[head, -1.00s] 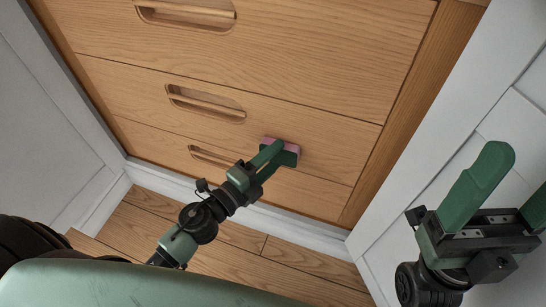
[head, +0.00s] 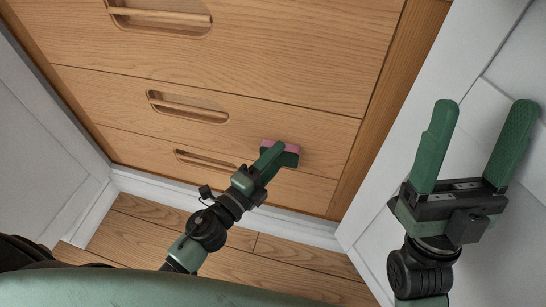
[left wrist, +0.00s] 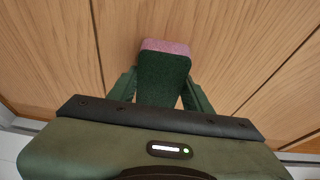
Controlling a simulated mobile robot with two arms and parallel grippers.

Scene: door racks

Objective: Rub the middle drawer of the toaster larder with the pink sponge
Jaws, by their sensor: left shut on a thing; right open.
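The pink sponge (head: 281,143), pink on one side and dark green on the other, is held by my left gripper (head: 272,158). It shows in the left wrist view (left wrist: 165,75) between the two fingers, pink side toward the wood. In the head view it lies over the lower right part of the middle drawer (head: 255,125), near the seam with the bottom drawer. It looks against the wood or very close; I cannot tell if it touches. My right gripper (head: 483,125) is open and empty on the right, in front of the white panel.
The upper drawer (head: 270,50) and bottom drawer (head: 130,145) lie above and below, with recessed handles. A white panel (head: 490,50) stands at the right and another (head: 45,130) at the left. Wooden floor (head: 260,265) is in front of a white plinth (head: 145,185).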

